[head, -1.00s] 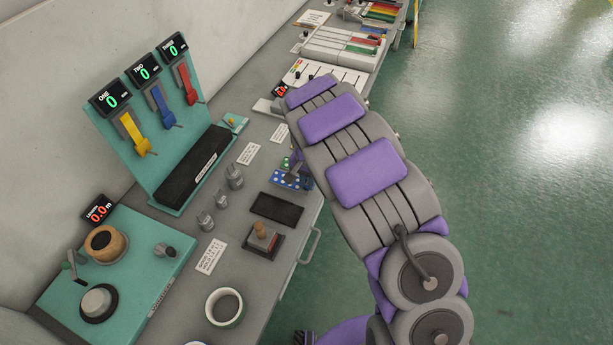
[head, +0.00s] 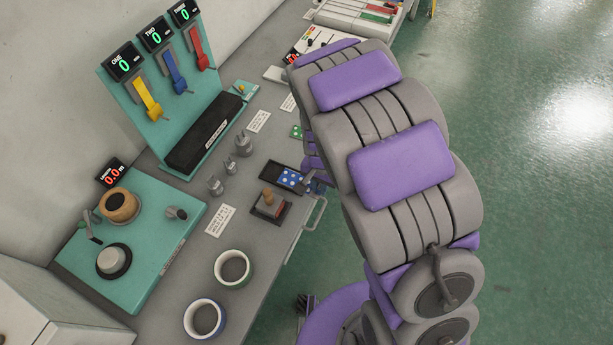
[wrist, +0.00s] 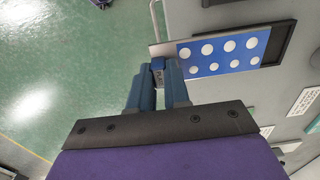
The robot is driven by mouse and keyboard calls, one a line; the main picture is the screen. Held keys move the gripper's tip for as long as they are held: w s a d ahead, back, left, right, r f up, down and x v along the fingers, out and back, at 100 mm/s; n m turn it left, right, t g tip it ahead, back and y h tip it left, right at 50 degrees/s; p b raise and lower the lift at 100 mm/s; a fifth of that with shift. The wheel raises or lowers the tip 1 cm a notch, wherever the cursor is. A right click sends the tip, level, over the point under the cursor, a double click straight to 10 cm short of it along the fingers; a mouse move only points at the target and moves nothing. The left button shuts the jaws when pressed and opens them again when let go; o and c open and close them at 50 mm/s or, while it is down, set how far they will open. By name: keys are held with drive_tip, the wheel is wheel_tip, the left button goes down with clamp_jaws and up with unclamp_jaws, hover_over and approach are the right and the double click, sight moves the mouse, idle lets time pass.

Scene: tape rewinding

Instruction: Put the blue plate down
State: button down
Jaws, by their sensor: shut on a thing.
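The blue plate (head: 289,179) with several white dots is in the middle of the head view, at the bench's front edge. It also shows in the wrist view (wrist: 236,62). My gripper (head: 310,182) is shut on a tab at the plate's near end; the closed fingers (wrist: 159,75) show in the wrist view. The plate overlaps the shallow black tray (wrist: 283,38), whose far end and side rim stay visible. I cannot tell if the plate touches the tray floor.
A green plate (head: 296,131) lies behind, partly hidden by my arm. A stamp (head: 269,202) on a dark base stands just in front of the tray. Grey metal pieces (head: 231,163) stand to the left. A drawer handle (head: 318,213) juts from the bench front. Two cups (head: 233,268) stand nearer.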

sight(301, 177)
drive_tip(key=w+a+r+b, duration=0.1)
drive_tip(key=w+a+r, duration=0.1)
drive_tip(key=w+a+r+b, duration=0.1)
drive_tip(key=w+a+r, duration=0.1)
drive_tip(key=a, duration=0.1)
drive_tip(key=shift+w+r, duration=0.2)
drive_tip(key=shift+w, duration=0.15)
drive_tip(key=shift+a+r, duration=0.2)
drive_tip(key=shift+a, duration=0.1)
wheel_tip(301, 177, down, 10)
drive_tip(key=b, duration=0.2)
drive_tip(key=shift+b, duration=0.3)
drive_tip(key=shift+r, duration=0.15)
drive_tip(key=shift+w, duration=0.1)
drive_tip(key=c, duration=1.1)
unclamp_jaws()
